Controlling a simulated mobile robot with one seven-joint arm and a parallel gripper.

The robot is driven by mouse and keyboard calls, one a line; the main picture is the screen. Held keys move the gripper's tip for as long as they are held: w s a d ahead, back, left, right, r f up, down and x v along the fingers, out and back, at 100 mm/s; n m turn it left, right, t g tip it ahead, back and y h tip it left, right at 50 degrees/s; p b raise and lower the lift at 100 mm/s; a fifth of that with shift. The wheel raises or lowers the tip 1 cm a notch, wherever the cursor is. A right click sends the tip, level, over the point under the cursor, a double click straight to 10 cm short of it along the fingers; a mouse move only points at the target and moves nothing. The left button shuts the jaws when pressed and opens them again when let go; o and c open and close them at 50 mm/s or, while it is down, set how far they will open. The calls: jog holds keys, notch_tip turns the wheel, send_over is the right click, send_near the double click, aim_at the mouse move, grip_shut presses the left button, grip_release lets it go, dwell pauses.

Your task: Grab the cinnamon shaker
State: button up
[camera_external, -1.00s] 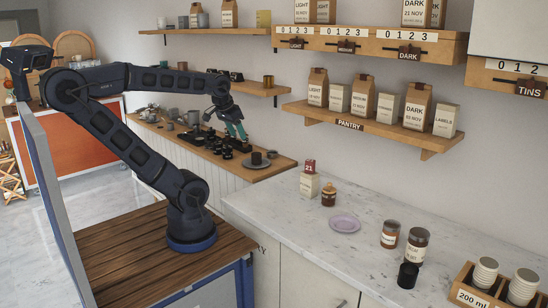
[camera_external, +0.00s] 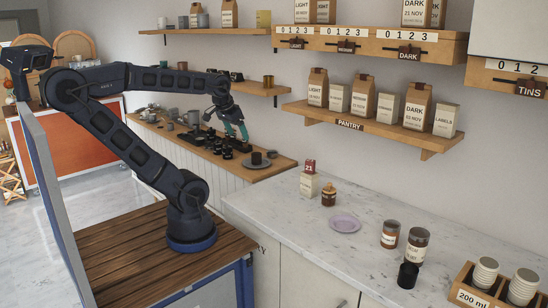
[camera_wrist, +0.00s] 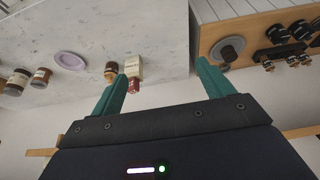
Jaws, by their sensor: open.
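No readable label marks the cinnamon shaker, so I cannot tell for certain which container it is. Candidates on the marble counter are a small amber jar (camera_external: 328,194), a brown jar with a pale label (camera_external: 390,234) and a taller dark-lidded jar (camera_external: 416,246). The amber jar also shows in the wrist view (camera_wrist: 111,71), left of my fingers' gap and close to the left finger in the picture. My gripper (camera_external: 237,131) has teal fingers, open and empty, in the air by the back wooden counter. It also shows in the wrist view (camera_wrist: 162,72).
A carton with a red 21 tag (camera_external: 309,184) stands beside the amber jar. A lilac plate (camera_external: 344,223), a black cup (camera_external: 408,275) and a wooden cup crate (camera_external: 464,294) are on the marble counter. The pantry shelf (camera_external: 370,130) overhangs it.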

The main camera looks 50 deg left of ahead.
jog(key=w+d+m+h, duration=0.1)
jog(key=w+d+m, duration=0.3)
jog(key=w+d, duration=0.75)
jog(key=m+g+h, duration=0.2)
jog(key=m+h, duration=0.1)
jog(key=m, duration=0.5)
send_over(391, 231)
jog(key=a, duration=0.5)
notch_tip(391, 231, down, 17)
jog(key=shift+w+x, duration=0.2)
jog(key=shift+x, duration=5.2)
jog(key=shift+d+r, duration=0.1)
jog(key=c, duration=1.1)
